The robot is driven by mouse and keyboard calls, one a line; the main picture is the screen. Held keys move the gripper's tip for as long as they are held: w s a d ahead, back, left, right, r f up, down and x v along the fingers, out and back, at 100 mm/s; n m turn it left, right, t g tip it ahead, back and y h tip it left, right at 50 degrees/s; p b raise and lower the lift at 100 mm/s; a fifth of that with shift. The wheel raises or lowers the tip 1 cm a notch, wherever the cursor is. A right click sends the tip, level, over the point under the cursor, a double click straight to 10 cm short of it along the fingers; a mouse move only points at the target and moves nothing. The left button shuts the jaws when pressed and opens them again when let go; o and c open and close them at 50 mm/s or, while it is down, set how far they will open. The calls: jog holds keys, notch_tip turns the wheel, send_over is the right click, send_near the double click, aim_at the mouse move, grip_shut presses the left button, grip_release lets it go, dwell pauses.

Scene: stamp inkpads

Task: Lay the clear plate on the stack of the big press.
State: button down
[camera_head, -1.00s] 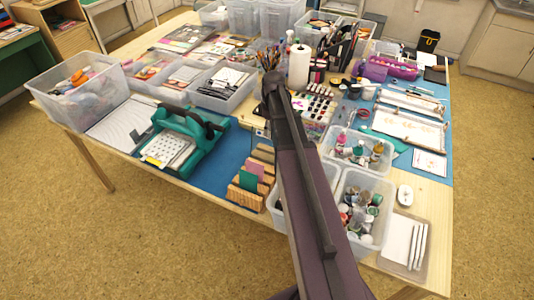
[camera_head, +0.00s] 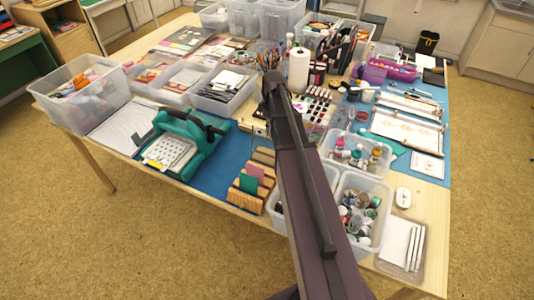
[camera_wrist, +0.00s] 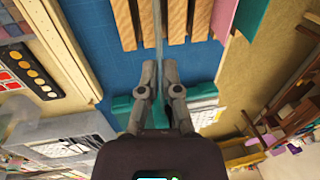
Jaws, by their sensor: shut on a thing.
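In the wrist view my gripper (camera_wrist: 159,68) is shut on the clear plate (camera_wrist: 159,30), seen edge-on as a thin pale strip. The strip runs between slats of the wooden rack (camera_wrist: 178,20); I cannot tell whether it is still in a slot. In the head view my arm hides the gripper and the plate. The big press (camera_head: 206,153) is teal with a dark handle and stands left of the rack. Its stack (camera_head: 170,152) has a white gridded sheet on top, at the press's near-left side. Teal parts also show in the wrist view (camera_wrist: 205,92).
The wooden rack in the head view (camera_head: 247,201) holds a green card (camera_head: 248,184) and a pink card (camera_head: 254,171). A bin of bottles (camera_head: 357,152) and a bin of jars (camera_head: 360,208) stand right of my arm. Some blue mat (camera_head: 215,175) is bare between press and rack.

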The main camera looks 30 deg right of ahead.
jog(key=shift+w+d+r+p, duration=0.15)
jog(key=shift+d+r+p, duration=0.05)
jog(key=shift+r+p, duration=1.1)
jog(key=shift+w+d+r+p, duration=0.15)
jog(key=shift+r+p, duration=1)
jog(key=shift+r, duration=0.2)
